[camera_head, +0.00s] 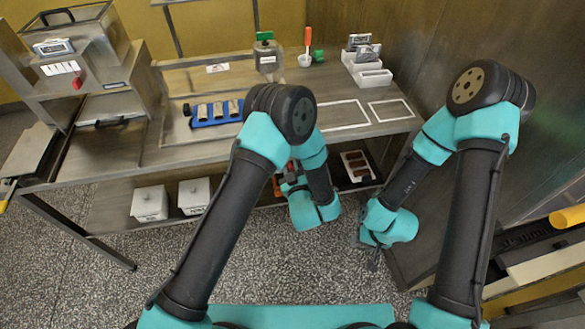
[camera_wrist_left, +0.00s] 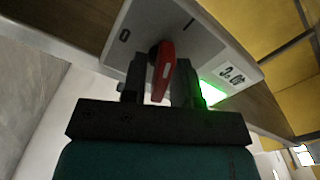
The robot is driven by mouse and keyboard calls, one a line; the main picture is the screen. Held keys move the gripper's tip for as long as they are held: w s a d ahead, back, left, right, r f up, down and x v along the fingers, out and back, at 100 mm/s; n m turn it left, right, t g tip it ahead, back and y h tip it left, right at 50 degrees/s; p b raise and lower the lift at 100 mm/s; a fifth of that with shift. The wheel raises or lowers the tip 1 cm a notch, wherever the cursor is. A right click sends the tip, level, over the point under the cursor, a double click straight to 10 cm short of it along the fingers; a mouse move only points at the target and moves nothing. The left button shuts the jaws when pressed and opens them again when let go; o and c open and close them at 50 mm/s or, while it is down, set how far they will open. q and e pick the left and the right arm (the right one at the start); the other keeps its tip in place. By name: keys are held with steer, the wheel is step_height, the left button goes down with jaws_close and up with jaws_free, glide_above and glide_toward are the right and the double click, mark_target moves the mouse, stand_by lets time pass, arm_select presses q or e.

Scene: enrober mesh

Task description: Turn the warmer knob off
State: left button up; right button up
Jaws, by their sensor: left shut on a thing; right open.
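The red warmer knob (camera_wrist_left: 163,72) sits on a light grey panel (camera_wrist_left: 190,35) in the left wrist view. A "0" mark (camera_wrist_left: 124,35) is printed at the panel's upper left. My left gripper (camera_wrist_left: 160,84) is shut on the knob, one finger on each side. In the head view my left gripper (camera_head: 288,181) is at the table's front edge, partly hidden by my arm. My right gripper (camera_head: 373,262) is open and empty, low at the right.
The steel table (camera_head: 155,155) holds a blue tray (camera_head: 205,122) of metal pieces, white containers (camera_head: 375,78) and a machine (camera_head: 85,60) with its own red switch (camera_head: 77,82). White lidded boxes (camera_head: 150,203) stand on the lower shelf. The floor in front is clear.

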arm_select(q)
steer(key=n, duration=0.6)
steer(key=shift+s+a+f, duration=0.1)
steer(key=shift+f, duration=0.05)
steer(key=n, duration=0.7)
steer(key=shift+f, duration=0.15)
steer(key=o, duration=0.6)
steer(key=shift+o, duration=0.2)
steer(key=shift+s, duration=0.1)
steer(key=v, duration=1.7)
